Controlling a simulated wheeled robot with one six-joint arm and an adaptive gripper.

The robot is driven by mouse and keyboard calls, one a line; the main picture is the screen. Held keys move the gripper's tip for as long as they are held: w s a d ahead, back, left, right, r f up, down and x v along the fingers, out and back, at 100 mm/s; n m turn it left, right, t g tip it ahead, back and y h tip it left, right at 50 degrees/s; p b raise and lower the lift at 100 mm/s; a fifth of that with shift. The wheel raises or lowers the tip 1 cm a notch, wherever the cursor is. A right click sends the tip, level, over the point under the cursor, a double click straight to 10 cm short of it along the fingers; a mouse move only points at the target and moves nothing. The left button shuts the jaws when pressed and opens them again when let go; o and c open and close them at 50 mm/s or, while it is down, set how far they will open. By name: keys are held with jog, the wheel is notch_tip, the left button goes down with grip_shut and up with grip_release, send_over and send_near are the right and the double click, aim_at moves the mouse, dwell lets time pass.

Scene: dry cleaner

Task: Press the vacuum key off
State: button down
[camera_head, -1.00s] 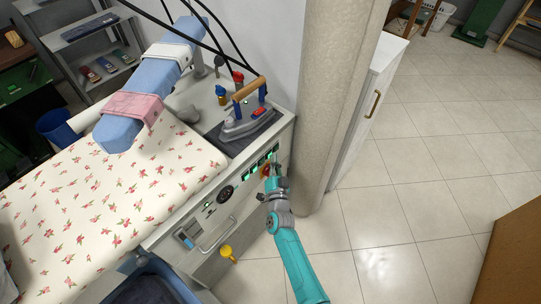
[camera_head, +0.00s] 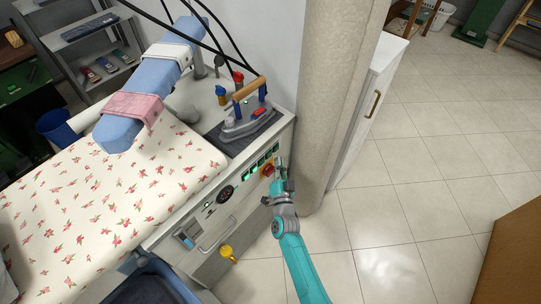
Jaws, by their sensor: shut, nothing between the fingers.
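A row of small keys with green lights (camera_head: 261,160) sits on the front panel (camera_head: 240,188) of the ironing station. Which one is the vacuum key cannot be read at this size, nor whether each key is pressed. A red-orange rotary knob (camera_head: 267,171) is just below the row's right part. My gripper (camera_head: 280,161) is shut and empty, at the right end of the panel, just right of the knob. Its tips look close to the rightmost keys; whether they touch the panel cannot be told.
An iron (camera_head: 246,120) with a wooden handle rests on a dark pad above the keys. A thick column (camera_head: 328,110) stands close to the right of my gripper. A yellow knob (camera_head: 227,252) is low on the station. The tiled floor (camera_head: 420,190) at right is clear.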

jog(key=shift+s+d, duration=0.75)
jog(key=shift+d, duration=0.2)
jog(key=shift+s+d, duration=0.7)
jog(key=shift+d, duration=0.25)
jog(key=shift+s, duration=0.1)
jog(key=s+d+n+g, duration=0.1)
jog(key=s+d, duration=0.3)
jog(key=s, duration=0.5)
jog(key=s+d+f+n, duration=0.1)
jog(key=s+d, duration=0.2)
jog(key=s, duration=0.7)
jog(key=s+d+n+g, duration=0.1)
jog(key=s+d, duration=0.3)
jog(key=s, duration=0.5)
jog(key=s+d+r+n+g+h, duration=0.1)
jog(key=s+r, duration=0.7)
jog(key=s, duration=0.3)
jog(key=s+d+r+n+g+h, duration=0.1)
jog(key=s+d+r+n, duration=0.1)
jog(key=s+r, duration=0.6)
jog(key=s, duration=0.3)
jog(key=shift+r+g, duration=0.3)
jog(key=shift+r, duration=0.05)
